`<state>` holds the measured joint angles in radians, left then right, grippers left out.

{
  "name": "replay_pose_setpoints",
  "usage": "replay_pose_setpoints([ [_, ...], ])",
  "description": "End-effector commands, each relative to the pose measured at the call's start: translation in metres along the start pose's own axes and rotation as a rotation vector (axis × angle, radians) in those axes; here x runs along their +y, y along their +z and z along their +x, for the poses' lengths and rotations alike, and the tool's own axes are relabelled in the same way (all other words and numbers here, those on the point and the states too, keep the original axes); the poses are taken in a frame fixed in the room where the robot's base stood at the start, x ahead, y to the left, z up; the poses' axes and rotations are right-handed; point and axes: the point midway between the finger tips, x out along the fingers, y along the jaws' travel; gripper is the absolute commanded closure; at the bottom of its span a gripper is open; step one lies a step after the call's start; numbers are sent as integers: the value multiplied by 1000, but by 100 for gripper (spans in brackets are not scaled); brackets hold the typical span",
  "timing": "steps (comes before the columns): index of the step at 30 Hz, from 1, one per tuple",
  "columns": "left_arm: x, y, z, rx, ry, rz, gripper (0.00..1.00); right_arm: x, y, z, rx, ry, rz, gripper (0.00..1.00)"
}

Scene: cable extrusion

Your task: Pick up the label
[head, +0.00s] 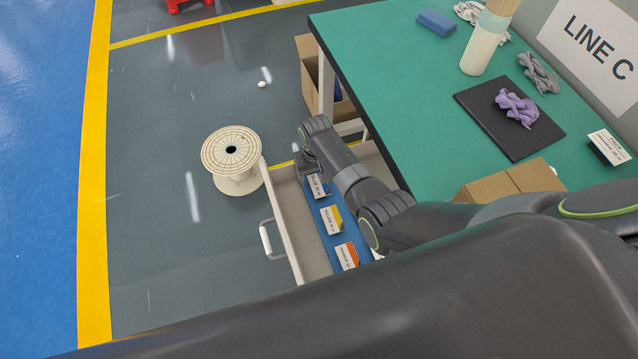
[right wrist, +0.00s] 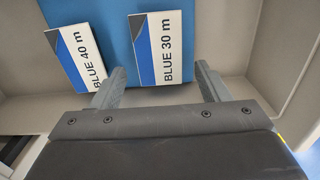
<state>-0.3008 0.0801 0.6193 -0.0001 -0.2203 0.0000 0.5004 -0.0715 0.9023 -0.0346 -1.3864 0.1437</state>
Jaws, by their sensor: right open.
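My right gripper (head: 303,163) reaches down into the far end of an open drawer. In the right wrist view its two fingers (right wrist: 160,68) are spread apart, with nothing held between them. A white and blue label reading "BLUE 30 m" (right wrist: 156,48) shows between the fingertips, on a blue surface. A second label reading "BLUE 40 m" (right wrist: 82,58) lies tilted to its left. In the head view a blue label (head: 318,187), a yellow label (head: 333,220) and an orange label (head: 347,256) stand in a row on a blue holder (head: 324,203). My left gripper is out of view.
The drawer (head: 281,217) has raised walls close around the gripper. The green table (head: 415,100) overhangs on the right, with a black mat (head: 490,120) and cardboard box (head: 490,187). A cable spool (head: 232,152) stands on the floor to the left.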

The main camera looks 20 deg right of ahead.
Motion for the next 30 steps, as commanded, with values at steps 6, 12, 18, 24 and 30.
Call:
replay_pose_setpoints([
  [6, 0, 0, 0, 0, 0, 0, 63, 0, 0, 0, 0, 0, 0, 31],
  [12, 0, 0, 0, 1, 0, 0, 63, 0, 0, 0, 0, 0, 0, 53],
  [18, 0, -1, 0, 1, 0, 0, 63, 0, 0, 0, 0, 0, 0, 70],
  [24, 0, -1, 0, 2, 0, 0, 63, 0, 0, 0, 0, 0, 0, 70],
  [30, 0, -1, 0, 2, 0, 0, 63, 0, 0, -4, 2, -1, 0, 70],
])
